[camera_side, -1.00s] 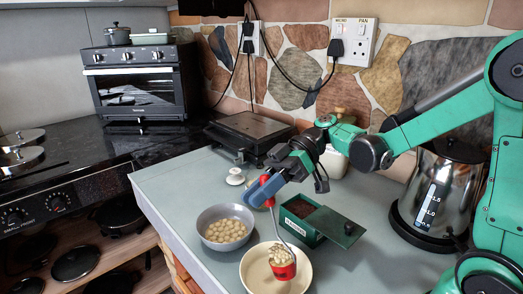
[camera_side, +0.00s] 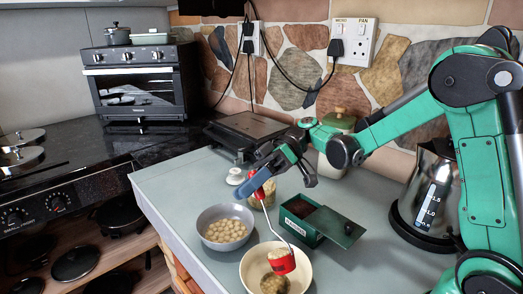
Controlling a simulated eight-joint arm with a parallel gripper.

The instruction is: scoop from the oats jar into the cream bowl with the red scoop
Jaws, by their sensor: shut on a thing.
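My gripper (camera_side: 257,182), with blue fingers, is shut on the handle of the red scoop (camera_side: 282,265). The scoop hangs down on a thin wire, its red cup low over the cream bowl (camera_side: 302,282) at the front. The cup is tilted, and something pale shows at its mouth. A brownish heap (camera_side: 274,285) lies in the cream bowl below the cup. A glass jar (camera_side: 270,196) with pale contents, perhaps the oats jar, stands behind the scoop handle, partly hidden by my gripper. A white lid (camera_side: 235,177) lies left of it.
A grey bowl (camera_side: 224,244) of round pale pieces is left of the cream bowl. A green box (camera_side: 322,222) with its lid slid aside stands to the right. A kettle (camera_side: 436,190), a larger lidded jar (camera_side: 335,150) and a black grill (camera_side: 248,130) stand farther back.

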